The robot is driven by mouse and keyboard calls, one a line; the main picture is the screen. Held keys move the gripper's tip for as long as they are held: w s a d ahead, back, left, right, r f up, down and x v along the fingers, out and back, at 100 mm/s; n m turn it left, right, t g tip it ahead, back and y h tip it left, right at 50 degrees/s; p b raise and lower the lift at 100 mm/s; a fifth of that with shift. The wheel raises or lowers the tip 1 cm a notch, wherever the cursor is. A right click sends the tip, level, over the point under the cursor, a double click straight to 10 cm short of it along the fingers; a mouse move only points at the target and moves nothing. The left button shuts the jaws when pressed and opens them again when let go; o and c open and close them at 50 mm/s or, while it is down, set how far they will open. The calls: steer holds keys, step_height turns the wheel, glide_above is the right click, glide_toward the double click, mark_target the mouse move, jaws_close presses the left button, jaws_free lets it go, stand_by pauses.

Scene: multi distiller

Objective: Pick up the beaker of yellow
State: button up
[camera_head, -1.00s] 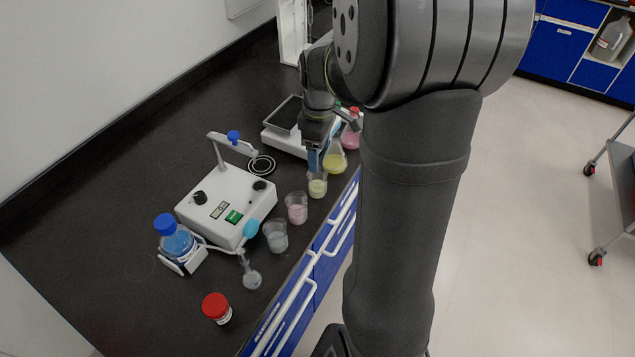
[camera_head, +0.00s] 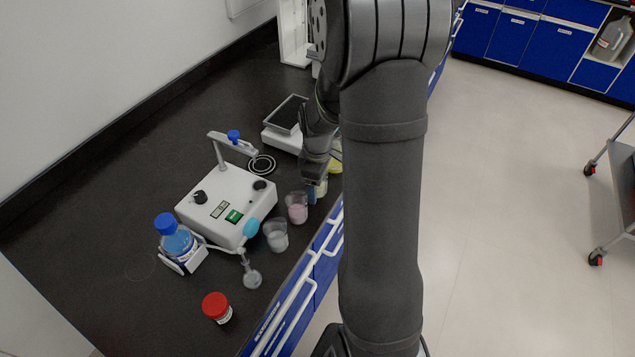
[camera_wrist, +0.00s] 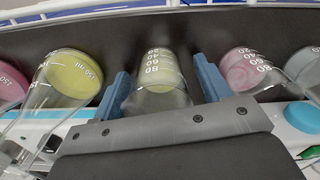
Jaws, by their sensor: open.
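The beaker of yellow (camera_head: 322,187) stands on the black bench near its front edge, partly hidden by my gripper (camera_head: 313,193) in the head view. In the wrist view the beaker (camera_wrist: 160,85), clear with white marks and pale yellow contents, sits between the two blue fingers of my gripper (camera_wrist: 163,78). The fingers are open, one on each side of it. A gap shows between the beaker and each finger.
A flask of yellow (camera_wrist: 75,75) is beside one finger, and a beaker of pink (camera_wrist: 243,72) is beside the other. A beaker of grey liquid (camera_head: 276,236) and a white stirrer device (camera_head: 220,208) stand nearby. A balance (camera_head: 283,140) is behind.

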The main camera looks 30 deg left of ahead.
steer(key=c, duration=1.1)
steer(key=shift+r, duration=0.1)
